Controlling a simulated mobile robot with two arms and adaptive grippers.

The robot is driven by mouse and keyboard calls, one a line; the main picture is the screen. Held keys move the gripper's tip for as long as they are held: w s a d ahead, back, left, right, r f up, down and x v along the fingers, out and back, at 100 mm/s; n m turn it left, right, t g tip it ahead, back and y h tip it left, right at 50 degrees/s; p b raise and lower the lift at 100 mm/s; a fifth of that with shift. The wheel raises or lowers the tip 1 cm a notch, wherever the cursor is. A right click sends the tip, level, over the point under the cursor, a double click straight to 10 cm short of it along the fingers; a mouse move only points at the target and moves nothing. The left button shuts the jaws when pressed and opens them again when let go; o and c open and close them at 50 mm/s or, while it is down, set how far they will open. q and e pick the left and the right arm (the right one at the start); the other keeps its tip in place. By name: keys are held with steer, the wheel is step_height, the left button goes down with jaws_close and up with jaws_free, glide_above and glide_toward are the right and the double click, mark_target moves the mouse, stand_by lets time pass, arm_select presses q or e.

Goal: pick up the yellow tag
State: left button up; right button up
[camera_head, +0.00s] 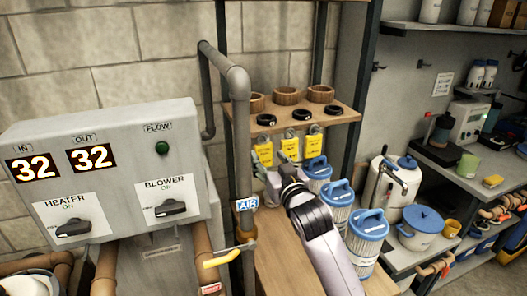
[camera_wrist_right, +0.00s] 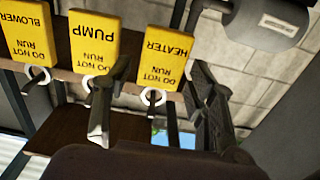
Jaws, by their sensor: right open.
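Three yellow tags hang in a row by white rings below the front of the wooden shelf: a left one (camera_head: 263,152), a middle one (camera_head: 289,148) and a right one (camera_head: 313,145). The right wrist view shows them upside down, reading BLOWER (camera_wrist_right: 20,38), PUMP (camera_wrist_right: 94,40) and HEATER (camera_wrist_right: 165,58). My right gripper (camera_head: 272,178) is just below the left tag in the head view. In the right wrist view its open, empty fingers (camera_wrist_right: 161,75) stand either side of the HEATER tag's lower picture part and ring. Whether they touch it I cannot tell. My left gripper is not in view.
A grey control box (camera_head: 110,170) with displays and knobs stands at left. A grey pipe (camera_head: 240,120) runs upright close left of the tags. The wooden shelf (camera_head: 345,112) holds rings and bowls. Blue-lidded filter cartridges (camera_head: 368,225) stand at right below.

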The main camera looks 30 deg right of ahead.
mark_target(265, 154)
steer(key=x, duration=0.1)
steer(key=p+x, duration=0.1)
steer(key=x, duration=0.1)
steer(key=shift+w+r, duration=0.3)
steer(key=shift+w+f, duration=0.15)
steer(key=shift+w, duration=0.1)
steer(key=shift+s, duration=0.1)
steer(key=shift+c, duration=0.2)
steer(key=shift+c, duration=0.7)
steer(key=c, duration=0.7)
